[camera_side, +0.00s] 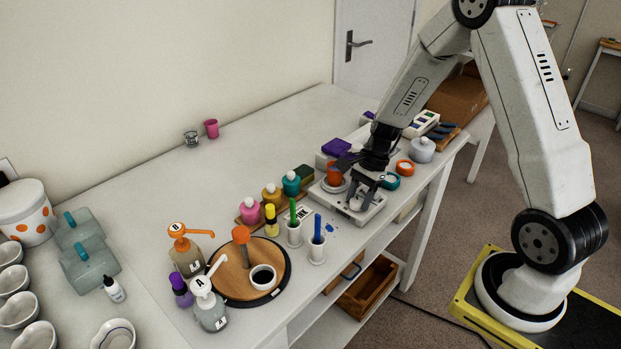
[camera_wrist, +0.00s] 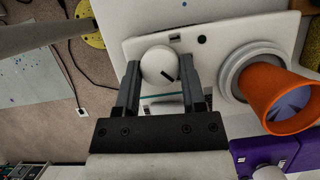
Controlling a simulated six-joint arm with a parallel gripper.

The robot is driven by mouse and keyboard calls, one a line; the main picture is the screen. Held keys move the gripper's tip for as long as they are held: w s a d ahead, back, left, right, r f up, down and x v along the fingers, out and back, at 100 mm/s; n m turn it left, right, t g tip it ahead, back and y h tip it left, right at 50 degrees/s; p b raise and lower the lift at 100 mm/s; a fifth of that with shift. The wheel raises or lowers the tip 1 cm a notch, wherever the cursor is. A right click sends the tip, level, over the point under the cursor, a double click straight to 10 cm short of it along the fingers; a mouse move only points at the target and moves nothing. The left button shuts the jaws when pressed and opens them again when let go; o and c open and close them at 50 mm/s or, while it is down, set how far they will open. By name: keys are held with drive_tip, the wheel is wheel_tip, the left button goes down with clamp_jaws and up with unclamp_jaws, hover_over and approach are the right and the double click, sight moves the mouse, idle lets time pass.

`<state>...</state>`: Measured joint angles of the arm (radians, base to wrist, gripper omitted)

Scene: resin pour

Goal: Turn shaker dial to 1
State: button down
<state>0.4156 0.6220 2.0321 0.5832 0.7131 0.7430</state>
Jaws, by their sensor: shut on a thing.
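The shaker (camera_side: 374,210) is a flat white unit near the right end of the table. My gripper (camera_side: 364,192) reaches down over the shaker in the side view. In the wrist view my gripper (camera_wrist: 160,80) has one finger on each side of the dial and is shut on it. An orange cup (camera_wrist: 294,101) sits in a round grey holder (camera_wrist: 237,72) on the shaker. I cannot read any dial numbers.
A purple box (camera_wrist: 262,152) lies close to the shaker. Orange (camera_side: 404,168) and teal (camera_side: 390,181) tape rolls lie just right of it. Bottles, pen cups and a round wooden turntable (camera_side: 236,284) stand to the left.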

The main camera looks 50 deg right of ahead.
drive_tip(key=n+g, duration=0.2)
drive_tip(key=n, duration=0.3)
drive_tip(key=shift+w+n, duration=0.15)
drive_tip(key=shift+n, duration=0.15)
drive_tip(key=n+g, duration=0.1)
drive_tip(key=n, duration=0.1)
drive_tip(key=n+h, duration=0.1)
drive_tip(key=n, duration=0.1)
drive_tip(key=shift+w+a+g, duration=0.1)
drive_tip(key=shift+a+g, duration=0.05)
drive_tip(key=shift+g, duration=0.25)
drive_tip(key=n+h, duration=0.1)
drive_tip(key=n, duration=0.2)
drive_tip(key=n+g+h, duration=0.1)
drive_tip(key=n, duration=0.1)
drive_tip(key=shift+a+n, duration=0.15)
drive_tip(key=shift+n, duration=0.25)
drive_tip(key=n+h, duration=0.2)
drive_tip(key=n, duration=0.2)
drive_tip(key=shift+a, duration=0.1)
drive_tip(key=shift+n, duration=0.3)
drive_tip(key=shift+c, duration=0.9)
unclamp_jaws()
drive_tip(key=shift+w+r, duration=0.1)
